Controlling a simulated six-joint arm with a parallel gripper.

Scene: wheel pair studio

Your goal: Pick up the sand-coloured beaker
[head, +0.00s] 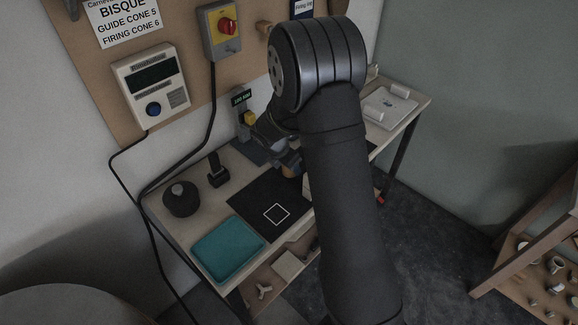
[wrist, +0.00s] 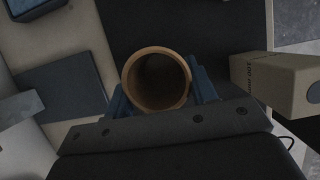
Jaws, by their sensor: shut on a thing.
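The sand-coloured beaker (wrist: 157,107) stands between the two blue fingers of my gripper (wrist: 161,98) in the wrist view, its round open mouth facing the camera. The fingers touch it on its left and right sides. In the head view my gripper (head: 290,168) is low over the table behind my arm, and only a small tan piece of the beaker (head: 291,172) shows there. The beaker's base is hidden, so I cannot tell whether it touches the table.
A black mat with a white square outline (head: 262,197) lies on the table (head: 175,222). A teal tray (head: 228,250) is at the front left, with a dark round pot (head: 181,200) behind it. A cardboard box (wrist: 277,84) stands close to the right of my gripper in the wrist view.

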